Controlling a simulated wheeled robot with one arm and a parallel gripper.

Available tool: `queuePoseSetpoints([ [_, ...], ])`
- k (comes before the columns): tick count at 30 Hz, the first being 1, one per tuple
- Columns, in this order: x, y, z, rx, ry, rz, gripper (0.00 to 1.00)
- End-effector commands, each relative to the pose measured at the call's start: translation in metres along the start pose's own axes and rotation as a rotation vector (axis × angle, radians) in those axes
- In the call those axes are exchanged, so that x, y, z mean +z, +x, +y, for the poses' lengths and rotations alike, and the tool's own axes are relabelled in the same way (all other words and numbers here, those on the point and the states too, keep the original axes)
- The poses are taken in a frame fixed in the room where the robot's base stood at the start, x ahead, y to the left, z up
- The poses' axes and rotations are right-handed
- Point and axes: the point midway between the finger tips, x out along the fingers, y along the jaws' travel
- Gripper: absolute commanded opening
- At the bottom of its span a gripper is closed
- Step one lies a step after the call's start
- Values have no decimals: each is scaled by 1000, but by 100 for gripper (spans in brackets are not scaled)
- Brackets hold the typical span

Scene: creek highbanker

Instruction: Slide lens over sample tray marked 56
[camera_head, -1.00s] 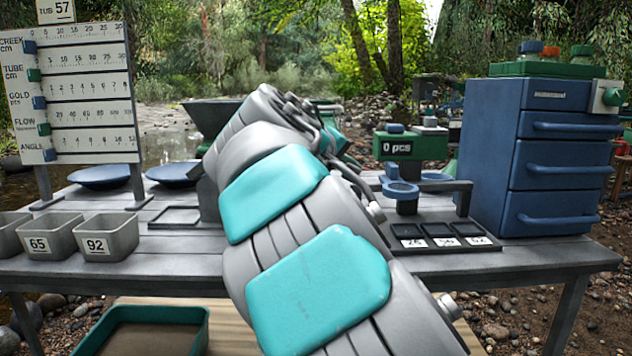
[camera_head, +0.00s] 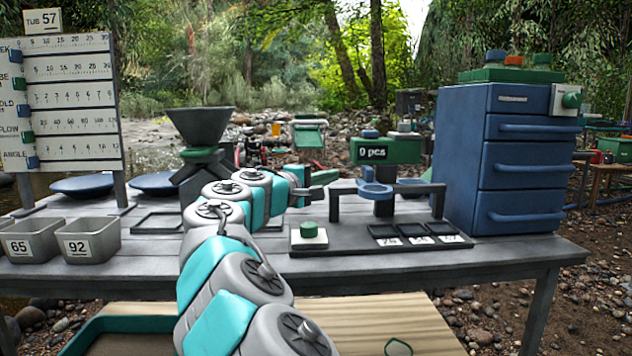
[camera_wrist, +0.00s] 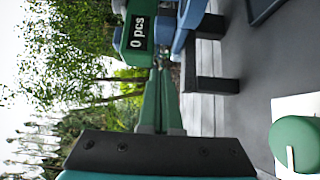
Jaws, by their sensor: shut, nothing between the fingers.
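The lens is a blue ring (camera_head: 376,191) on a dark rail (camera_head: 412,188) above a black base. Three small dark sample trays with white labels sit at the base's right. The middle tray (camera_head: 415,229) is the one marked 56, though its label is blurred now. My gripper (camera_head: 326,177) is shut and empty, left of the lens and near the rail's left post, apart from the lens. In the wrist view, the shut fingers (camera_wrist: 160,72) point toward the counter, with part of the blue lens assembly (camera_wrist: 190,14) beyond.
A green counter (camera_head: 385,151) reading 0 pcs stands behind the lens. A green button (camera_head: 309,229) on a white block is at the base's left. A blue drawer cabinet (camera_head: 535,165) closes off the right. Bins marked 65 (camera_head: 30,240) and 92 (camera_head: 88,240) stand left.

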Motion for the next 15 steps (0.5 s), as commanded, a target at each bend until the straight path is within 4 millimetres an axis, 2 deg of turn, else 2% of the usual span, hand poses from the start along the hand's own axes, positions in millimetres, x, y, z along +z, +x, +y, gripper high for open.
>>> queuePoseSetpoints([
  [5,0,26,1,0,3,1,0],
  [9,14,38,0,0,2,-4,0],
  [15,24,50,0,0,3,2,0],
])
